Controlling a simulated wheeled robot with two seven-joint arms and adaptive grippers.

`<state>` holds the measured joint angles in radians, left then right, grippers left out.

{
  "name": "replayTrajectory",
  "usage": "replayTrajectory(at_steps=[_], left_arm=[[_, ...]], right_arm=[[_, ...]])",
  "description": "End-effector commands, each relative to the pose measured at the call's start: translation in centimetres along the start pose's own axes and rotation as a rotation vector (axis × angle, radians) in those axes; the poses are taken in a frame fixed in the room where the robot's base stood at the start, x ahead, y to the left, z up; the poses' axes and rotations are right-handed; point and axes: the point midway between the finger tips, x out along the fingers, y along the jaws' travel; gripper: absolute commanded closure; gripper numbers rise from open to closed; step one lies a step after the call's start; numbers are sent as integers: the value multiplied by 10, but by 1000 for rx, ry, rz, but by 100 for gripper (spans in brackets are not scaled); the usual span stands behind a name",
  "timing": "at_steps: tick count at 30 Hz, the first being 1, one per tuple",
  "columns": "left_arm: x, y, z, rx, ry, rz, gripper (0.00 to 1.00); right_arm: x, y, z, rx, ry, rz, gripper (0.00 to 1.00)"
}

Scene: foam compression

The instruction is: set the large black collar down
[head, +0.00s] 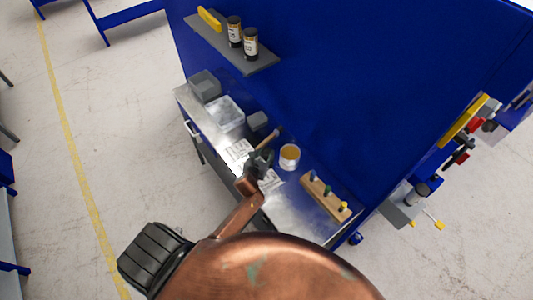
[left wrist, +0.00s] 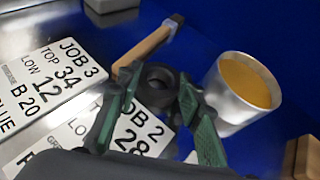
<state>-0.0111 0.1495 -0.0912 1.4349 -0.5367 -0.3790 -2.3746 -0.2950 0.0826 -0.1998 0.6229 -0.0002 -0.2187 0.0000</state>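The large black collar (left wrist: 158,84) is a dark ring in the left wrist view, between the fingertips of my left gripper (left wrist: 158,88). The green-padded fingers lie on either side of it and the collar fills the gap, so the gripper looks shut on it. The collar appears over or just beyond the JOB 2 card (left wrist: 135,133); its height above the bench is hard to tell. In the head view my left gripper (head: 262,158) is over the bench and hides the collar. My right gripper is not in view.
A metal can (head: 289,158) with orange contents stands close right. A wooden-handled tool (left wrist: 147,47) lies just beyond the collar. The JOB 3 card (left wrist: 55,82) is left. A wooden peg block (head: 322,197) and grey bins (head: 204,86) occupy the metal bench (head: 290,217); a blue panel (head: 330,90) stands behind.

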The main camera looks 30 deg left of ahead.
Motion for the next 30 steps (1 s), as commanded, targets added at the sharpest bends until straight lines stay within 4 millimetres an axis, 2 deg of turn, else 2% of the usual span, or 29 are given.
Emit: replayTrajectory(at_steps=[4,9,17,23,26,30], left_arm=[[0,0,0,0,0,0,83],[0,0,0,0,0,0,94],[-1,0,3,1,-1,0,94],[-10,1,22,3,-4,0,94],[-25,2,35,5,-3,0,94],[-64,2,51,7,-2,-2,94]], right_arm=[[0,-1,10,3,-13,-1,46],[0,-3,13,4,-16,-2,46],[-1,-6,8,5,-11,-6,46],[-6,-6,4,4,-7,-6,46],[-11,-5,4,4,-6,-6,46],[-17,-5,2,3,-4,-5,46]])
